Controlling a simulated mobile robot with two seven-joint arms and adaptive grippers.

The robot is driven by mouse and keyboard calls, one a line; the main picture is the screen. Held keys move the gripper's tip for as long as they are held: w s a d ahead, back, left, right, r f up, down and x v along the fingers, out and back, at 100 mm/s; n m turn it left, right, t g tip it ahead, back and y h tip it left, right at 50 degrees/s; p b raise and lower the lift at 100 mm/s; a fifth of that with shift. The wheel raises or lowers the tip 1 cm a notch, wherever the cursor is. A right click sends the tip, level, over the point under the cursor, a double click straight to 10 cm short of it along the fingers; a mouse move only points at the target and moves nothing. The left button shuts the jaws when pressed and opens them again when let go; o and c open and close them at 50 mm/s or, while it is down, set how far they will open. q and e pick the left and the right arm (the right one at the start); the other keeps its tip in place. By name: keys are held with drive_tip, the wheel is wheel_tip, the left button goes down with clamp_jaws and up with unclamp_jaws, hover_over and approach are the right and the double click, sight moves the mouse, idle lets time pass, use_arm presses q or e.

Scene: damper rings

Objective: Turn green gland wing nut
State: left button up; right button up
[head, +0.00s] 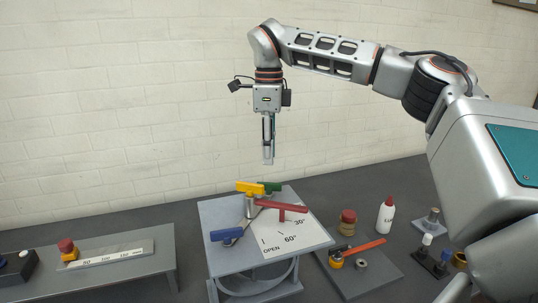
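A green wing-shaped piece (272,187), which looks like the gland wing nut, sits at the back of a grey stand (212,212). It is partly hidden behind a yellow handle (249,186) on a metal post. My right gripper (268,161) points straight down above the green piece, with a gap between them. Its fingers show as one narrow shape from this side, so I cannot tell how far apart they are. Nothing shows between them. My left gripper is not in view.
A board with an orange-handled tool (364,246) and a white bottle (385,216) stand right. A bench with a red knob (66,246) stands left.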

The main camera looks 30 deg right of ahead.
drive_tip(key=m, duration=0.4)
drive_tip(key=shift+f+m, duration=0.1)
drive_tip(key=shift+m, duration=0.2)
drive_tip(key=m, duration=0.9)
drive_tip(key=shift+f, duration=0.1)
drive_tip(key=m, duration=0.4)
drive_tip(key=shift+m, duration=0.4)
drive_tip(key=m, duration=0.4)
drive_tip(key=shift+f, duration=0.1)
drive_tip(key=m, duration=0.9)
drive_tip(key=shift+f+m, duration=0.1)
drive_tip(key=shift+m, duration=0.2)
drive_tip(key=m, duration=0.5)
